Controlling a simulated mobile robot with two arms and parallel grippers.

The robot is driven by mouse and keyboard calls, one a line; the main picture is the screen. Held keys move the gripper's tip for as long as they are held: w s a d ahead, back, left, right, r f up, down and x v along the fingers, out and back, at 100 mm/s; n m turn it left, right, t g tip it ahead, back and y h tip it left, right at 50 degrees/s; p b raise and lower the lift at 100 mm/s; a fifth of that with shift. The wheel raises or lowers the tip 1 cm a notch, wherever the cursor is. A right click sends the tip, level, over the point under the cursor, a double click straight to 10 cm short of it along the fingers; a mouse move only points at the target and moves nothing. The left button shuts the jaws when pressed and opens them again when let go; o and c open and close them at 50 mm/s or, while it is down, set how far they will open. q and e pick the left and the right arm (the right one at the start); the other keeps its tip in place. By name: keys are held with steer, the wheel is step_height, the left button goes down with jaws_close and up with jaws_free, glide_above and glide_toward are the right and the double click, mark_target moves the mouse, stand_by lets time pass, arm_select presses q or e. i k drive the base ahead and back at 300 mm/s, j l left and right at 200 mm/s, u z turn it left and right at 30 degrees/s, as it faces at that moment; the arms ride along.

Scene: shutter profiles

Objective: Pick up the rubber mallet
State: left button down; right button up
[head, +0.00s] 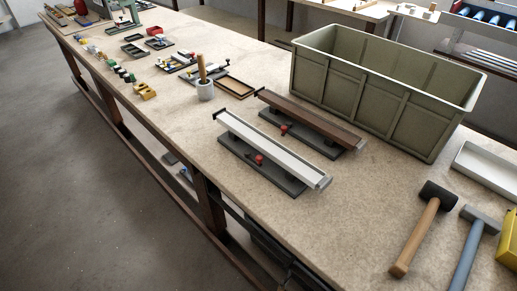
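A mallet with a black head and a wooden handle (415,236), which looks like the rubber mallet, lies on the workbench (345,225) at the right of the head view. Its head points away from me, and its handle end points toward the bench's near edge. A second hammer with a grey head and a blue-grey handle (469,254) lies close to its right, apart from it; its lower end is cut off by the frame. Neither of my grippers is in view.
A large green-grey crate (375,103) stands behind the mallet. A white profile (268,147) and a brown profile (305,116) sit on dark bases to the left. A yellow object (508,240) and a white tray (487,168) are at right. Bench left of the handle is clear.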

mark_target(438, 196)
steer(key=z, duration=1.45)
